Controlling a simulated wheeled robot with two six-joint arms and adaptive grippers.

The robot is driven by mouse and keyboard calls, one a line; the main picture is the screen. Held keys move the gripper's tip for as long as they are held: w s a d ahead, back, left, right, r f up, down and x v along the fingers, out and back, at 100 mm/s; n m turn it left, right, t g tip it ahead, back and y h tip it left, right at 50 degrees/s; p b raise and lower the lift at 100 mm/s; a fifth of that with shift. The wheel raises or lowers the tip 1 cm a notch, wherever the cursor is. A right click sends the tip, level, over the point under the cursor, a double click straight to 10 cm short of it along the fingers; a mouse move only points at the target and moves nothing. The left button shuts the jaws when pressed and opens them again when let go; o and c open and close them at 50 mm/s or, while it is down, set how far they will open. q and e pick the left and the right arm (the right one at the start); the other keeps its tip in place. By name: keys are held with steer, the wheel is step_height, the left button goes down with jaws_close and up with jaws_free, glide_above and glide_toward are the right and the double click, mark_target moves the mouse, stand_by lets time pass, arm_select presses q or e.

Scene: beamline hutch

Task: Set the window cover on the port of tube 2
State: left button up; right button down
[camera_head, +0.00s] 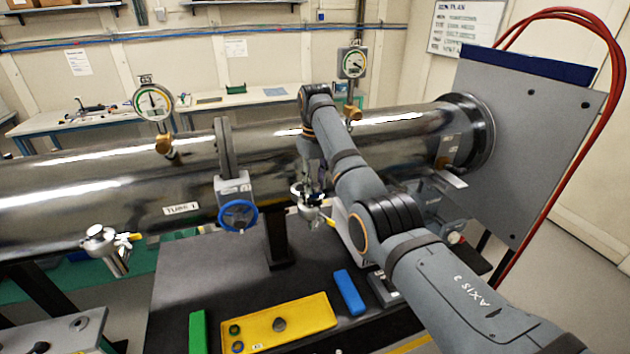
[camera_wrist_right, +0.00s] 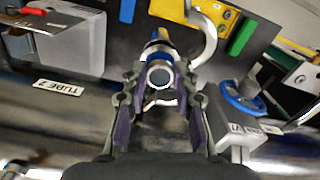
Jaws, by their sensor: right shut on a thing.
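My right gripper (camera_wrist_right: 158,82) is shut on the window cover (camera_wrist_right: 160,75), a small round piece with a grey face and bright rim, between the purple-padded fingers. In the head view the right gripper (camera_head: 308,188) is on the near side of the tube, just above the silver port of tube 2 (camera_head: 311,212), which has a yellow lever. The fingers hide much of the cover there. In the wrist view the cover lines up with the port, but I cannot tell whether they touch. The label "TUBE 2" (camera_wrist_right: 60,88) shows beside it. My left gripper is out of view.
A silver clamp arm (camera_wrist_right: 208,38) curves out beside the port. A valve with a blue handwheel (camera_head: 238,215) stands to its left. Tube 1's port (camera_head: 105,242) is farther left. Below lie a yellow tray (camera_head: 307,317), a blue block (camera_head: 349,292) and a green block (camera_head: 198,332).

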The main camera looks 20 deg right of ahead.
steer(key=shift+f, duration=0.1)
steer(key=c, duration=1)
jaws_free()
steer(key=shift+o, duration=0.2)
steer(key=shift+r, duration=0.4)
step_height(320, 180, up, 7)
steer(key=shift+s+f, duration=0.1)
